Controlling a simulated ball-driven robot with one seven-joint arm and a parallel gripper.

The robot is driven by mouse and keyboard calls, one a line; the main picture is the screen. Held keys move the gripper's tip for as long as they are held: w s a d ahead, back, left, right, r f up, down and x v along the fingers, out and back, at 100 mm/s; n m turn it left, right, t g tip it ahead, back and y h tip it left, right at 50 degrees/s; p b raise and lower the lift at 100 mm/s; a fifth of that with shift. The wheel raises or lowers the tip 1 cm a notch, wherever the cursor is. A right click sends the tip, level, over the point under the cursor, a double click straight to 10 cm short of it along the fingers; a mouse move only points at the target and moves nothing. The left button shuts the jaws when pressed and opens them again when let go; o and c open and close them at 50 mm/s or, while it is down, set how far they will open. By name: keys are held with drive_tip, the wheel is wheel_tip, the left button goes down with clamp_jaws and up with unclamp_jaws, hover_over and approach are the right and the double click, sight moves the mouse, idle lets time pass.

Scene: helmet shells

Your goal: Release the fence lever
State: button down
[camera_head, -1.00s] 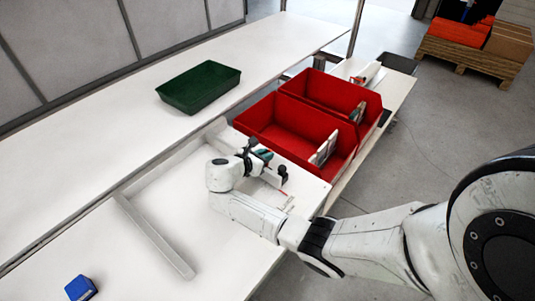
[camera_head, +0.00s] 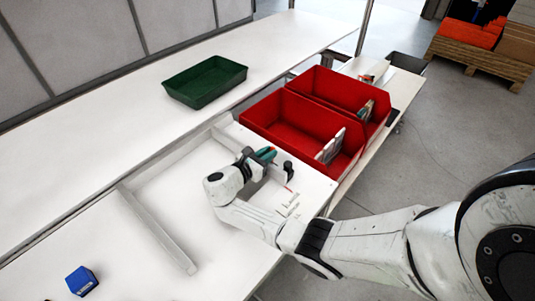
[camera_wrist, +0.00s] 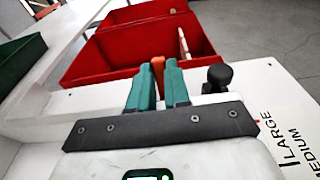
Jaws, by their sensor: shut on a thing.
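My gripper (camera_wrist: 157,82) has its teal fingers closed around a small orange piece (camera_wrist: 158,66), which looks like the fence lever; only its top shows between the fingertips. In the head view my gripper (camera_head: 265,156) is over the right part of the white work surface, by the red bins, and the lever is hidden by the fingers. A black knob (camera_wrist: 217,77) stands just right of the fingers, apart from them; it also shows in the head view (camera_head: 288,167). A long white bar (camera_head: 158,232), possibly the fence, lies on the surface to the left.
Two red bins (camera_head: 278,104) with pale pieces inside stand just beyond my gripper. A green tray (camera_head: 203,98) is on the back table. A blue cube (camera_head: 81,280) is at the front left. Printed size marks including LARGE (camera_wrist: 268,143) are right of my gripper.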

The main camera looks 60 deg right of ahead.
drive_tip(key=c, duration=1.1)
unclamp_jaws()
drive_tip(key=shift+a, duration=0.1)
drive_tip(key=b+v, duration=0.1)
drive_tip(key=v, duration=0.9)
drive_tip(key=shift+w+a+r, duration=0.1)
drive_tip(key=shift+a, duration=0.2)
